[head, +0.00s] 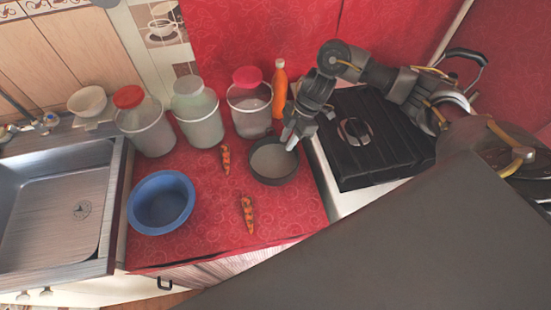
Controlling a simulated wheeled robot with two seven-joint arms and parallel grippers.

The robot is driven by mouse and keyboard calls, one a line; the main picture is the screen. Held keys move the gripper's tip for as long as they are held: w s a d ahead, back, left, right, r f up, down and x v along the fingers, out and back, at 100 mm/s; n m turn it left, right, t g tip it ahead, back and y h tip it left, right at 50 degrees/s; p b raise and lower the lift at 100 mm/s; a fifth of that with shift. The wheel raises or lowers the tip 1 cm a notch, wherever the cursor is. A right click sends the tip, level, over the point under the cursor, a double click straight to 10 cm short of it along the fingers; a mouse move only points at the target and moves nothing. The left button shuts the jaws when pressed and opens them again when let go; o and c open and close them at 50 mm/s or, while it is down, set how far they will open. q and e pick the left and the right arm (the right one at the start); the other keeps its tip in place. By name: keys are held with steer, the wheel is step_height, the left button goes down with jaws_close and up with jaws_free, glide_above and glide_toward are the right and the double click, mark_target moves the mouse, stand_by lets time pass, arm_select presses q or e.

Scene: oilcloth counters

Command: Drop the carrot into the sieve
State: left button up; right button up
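Two small orange, carrot-like pieces with dark markings lie on the red counter: one carrot (226,159) just left of the dark round vessel, the other carrot (248,214) nearer the front edge. The dark round vessel with a grey inside, which looks like the sieve (272,163), stands on the counter beside the stove. My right gripper (291,141) points down over the sieve's back right rim. Its pale fingertips are small, and I cannot tell if they are apart or hold anything. My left gripper is not in view.
A blue bowl (160,202) stands at the counter's left, by the metal sink (68,215). Several lidded jars (199,115) and an orange bottle (279,92) line the back. A black stove (372,135) is at right. The counter's front middle is mostly clear.

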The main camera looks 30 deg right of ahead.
steer(key=v, duration=1)
steer(key=shift+r, duration=0.4)
steer(key=shift+f, duration=0.15)
steer(key=p+x, duration=0.1)
steer(key=x, duration=0.8)
steer(key=shift+a, duration=0.25)
steer(key=shift+f, duration=0.15)
